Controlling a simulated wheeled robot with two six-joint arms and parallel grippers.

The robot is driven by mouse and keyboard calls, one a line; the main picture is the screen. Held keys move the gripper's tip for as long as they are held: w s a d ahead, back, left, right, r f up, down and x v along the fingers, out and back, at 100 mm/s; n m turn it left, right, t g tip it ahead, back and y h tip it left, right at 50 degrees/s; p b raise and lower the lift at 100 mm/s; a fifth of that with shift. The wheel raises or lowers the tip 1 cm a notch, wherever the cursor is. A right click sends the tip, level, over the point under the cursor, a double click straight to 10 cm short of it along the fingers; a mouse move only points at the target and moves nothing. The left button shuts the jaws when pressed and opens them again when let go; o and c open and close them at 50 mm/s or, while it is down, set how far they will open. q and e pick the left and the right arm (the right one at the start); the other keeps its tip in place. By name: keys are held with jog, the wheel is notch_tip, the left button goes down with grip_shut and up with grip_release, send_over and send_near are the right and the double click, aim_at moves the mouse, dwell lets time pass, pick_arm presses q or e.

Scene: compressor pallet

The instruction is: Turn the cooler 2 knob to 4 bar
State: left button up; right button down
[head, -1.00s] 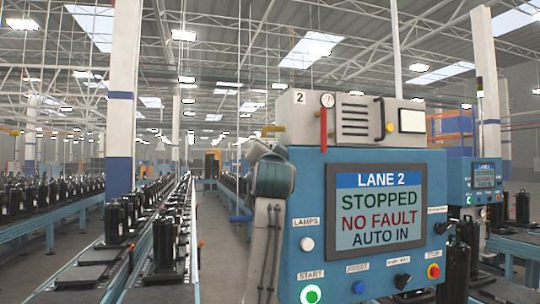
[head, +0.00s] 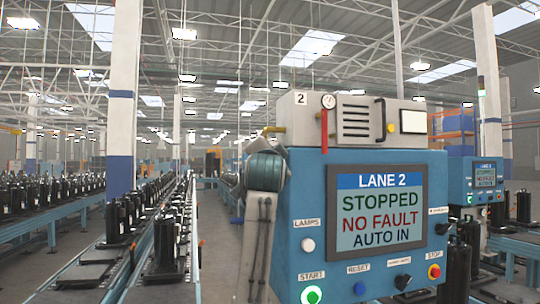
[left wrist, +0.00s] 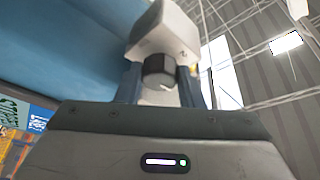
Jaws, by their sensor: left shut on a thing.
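The cooler marked 2 (head: 360,118) is a pale box on top of the blue lane 2 cabinet. A small round gauge (head: 328,101) sits at its front left above a red vertical part; its reading is too small to make out. In the left wrist view, a black knob (left wrist: 158,70) sits under a pale housing (left wrist: 163,32). My left gripper (left wrist: 161,88) has its two dark blue fingers on either side of the knob and is shut on it. In the head view, my arm hides the fingers and knob. My right gripper is in neither view.
The lane 2 screen (head: 379,208) reads STOPPED, NO FAULT, AUTO IN. Below it are a green start button (head: 311,295), a blue reset button (head: 359,288) and a red stop button (head: 434,271). A yellow pipe (head: 273,130) is left of the cooler. Conveyors with black compressors run at left.

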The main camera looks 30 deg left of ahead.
pick_arm(q)
jog(key=o, duration=1)
jog(key=b+v, duration=0.6)
jog(key=v, duration=0.4)
jog(key=shift+s+d, duration=0.15)
jog(key=shift+s, duration=0.15)
jog(key=shift+f, duration=0.1)
